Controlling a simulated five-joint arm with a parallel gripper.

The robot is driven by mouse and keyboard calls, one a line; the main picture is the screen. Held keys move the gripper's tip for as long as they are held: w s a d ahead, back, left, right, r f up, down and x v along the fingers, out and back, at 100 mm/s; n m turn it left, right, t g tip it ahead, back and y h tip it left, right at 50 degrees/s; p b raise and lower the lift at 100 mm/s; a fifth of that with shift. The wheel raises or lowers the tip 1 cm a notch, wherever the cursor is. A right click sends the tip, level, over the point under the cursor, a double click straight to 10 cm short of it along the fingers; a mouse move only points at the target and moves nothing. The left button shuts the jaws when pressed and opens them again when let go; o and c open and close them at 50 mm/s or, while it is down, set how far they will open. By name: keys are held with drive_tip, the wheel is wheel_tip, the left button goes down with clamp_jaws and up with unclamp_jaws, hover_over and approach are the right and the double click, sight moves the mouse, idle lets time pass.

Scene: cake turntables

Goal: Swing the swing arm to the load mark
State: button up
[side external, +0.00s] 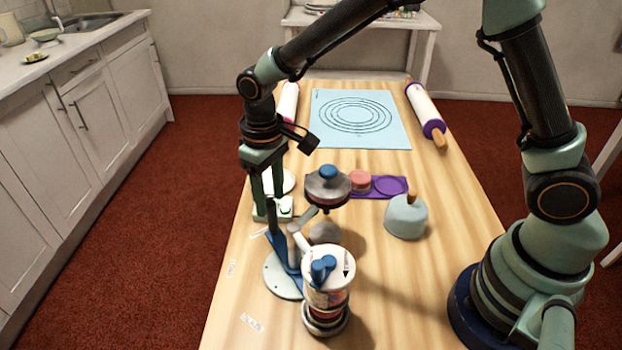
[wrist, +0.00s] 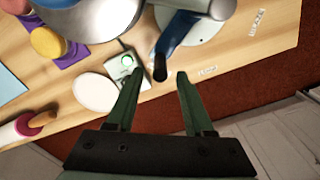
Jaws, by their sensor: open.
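The swing arm (side external: 275,248) is a blue bar rising from a pale round base plate (side external: 281,284) near the table's front left. In the wrist view the blue arm (wrist: 180,33) ends in a dark round tip (wrist: 160,68). My gripper (wrist: 164,75) points down with its two green fingers apart. The dark tip appears between the fingertips in that view; I cannot tell whether either finger touches it. The side external view shows my gripper (side external: 267,205) just above the arm's upper end.
A white box with a green button (side external: 284,207) stands close behind the fingers. A pale teal dome (side external: 406,216) is farther right. The front left table is mostly clear.

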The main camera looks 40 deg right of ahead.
drive_tip(key=shift+f, duration=0.6)
drive_tip(key=shift+r, duration=0.15)
clamp_jaws()
drive_tip(key=shift+a, duration=0.15)
drive_tip(key=shift+w+a+r, duration=0.1)
drive_tip(key=shift+a, duration=1.2)
drive_tip(key=shift+a, duration=0.1)
